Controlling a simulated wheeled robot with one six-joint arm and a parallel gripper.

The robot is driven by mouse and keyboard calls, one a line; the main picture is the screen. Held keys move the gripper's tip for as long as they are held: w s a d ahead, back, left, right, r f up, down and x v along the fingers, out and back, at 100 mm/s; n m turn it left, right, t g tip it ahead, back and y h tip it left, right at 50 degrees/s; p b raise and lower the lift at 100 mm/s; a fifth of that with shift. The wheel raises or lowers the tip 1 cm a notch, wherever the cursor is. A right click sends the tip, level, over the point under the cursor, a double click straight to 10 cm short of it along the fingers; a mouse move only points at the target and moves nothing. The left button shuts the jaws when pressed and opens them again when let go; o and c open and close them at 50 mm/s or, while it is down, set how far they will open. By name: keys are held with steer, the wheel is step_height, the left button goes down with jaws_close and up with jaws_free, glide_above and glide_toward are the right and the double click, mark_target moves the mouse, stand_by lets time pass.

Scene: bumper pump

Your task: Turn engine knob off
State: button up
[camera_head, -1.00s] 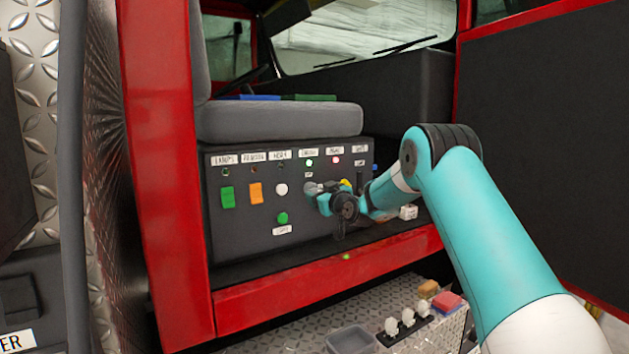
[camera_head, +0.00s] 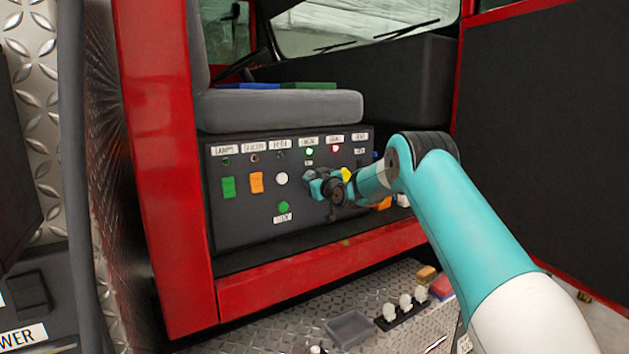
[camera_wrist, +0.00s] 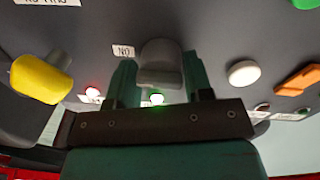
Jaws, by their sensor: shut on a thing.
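The grey engine knob (camera_head: 308,175) is on the dark control panel (camera_head: 240,230) under the seat, below a lit green lamp (camera_head: 309,152). My gripper (camera_head: 319,186) is at this knob from the front right. In the wrist view, which shows the panel upside down, the grey knob (camera_wrist: 160,63) sits between the two teal fingers of my gripper (camera_wrist: 158,78), which is shut on it. A small label (camera_wrist: 123,51) beside the knob reads ON upside down. The green lamp (camera_wrist: 157,98) also shows lit there. The knob's exact turn is hard to tell.
A yellow knob (camera_wrist: 42,77) and a white button (camera_wrist: 242,73) flank the grey knob. A red lamp (camera_head: 335,148) is lit. Orange (camera_head: 256,183) and green (camera_head: 228,187) switches are further left. A red sill (camera_head: 320,265) runs below; a grey tray (camera_head: 350,328) stands on the step.

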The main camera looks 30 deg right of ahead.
steer(key=shift+f+b, duration=0.15)
steer(key=shift+b, duration=0.2)
steer(key=n+b, duration=0.1)
steer(key=b, duration=0.3)
steer(key=shift+a+f+n, duration=0.1)
steer(key=shift+f+n, duration=0.2)
steer(key=shift+f, duration=0.1)
steer(key=n+b, duration=0.1)
steer(key=b, duration=0.3)
steer(key=shift+f+n, duration=0.1)
steer(key=shift+n, duration=0.2)
steer(key=n+b, duration=0.1)
steer(key=b, duration=0.3)
steer(key=shift+n, duration=0.4)
steer(key=n+b, duration=0.3)
steer(key=b, duration=0.2)
steer(key=shift+n+y+b, duration=0.3)
steer(key=shift+n+b, duration=0.1)
steer(key=n+b, duration=0.4)
steer(key=shift+n+t, duration=0.3)
steer(key=shift+n, duration=0.1)
steer(key=n+b, duration=0.1)
steer(key=n, duration=0.1)
steer(key=n+b, duration=0.1)
steer(key=n, duration=0.2)
steer(key=shift+r+y+b, duration=0.2)
steer(key=shift+y+b, duration=0.1)
steer(key=shift+b, duration=0.1)
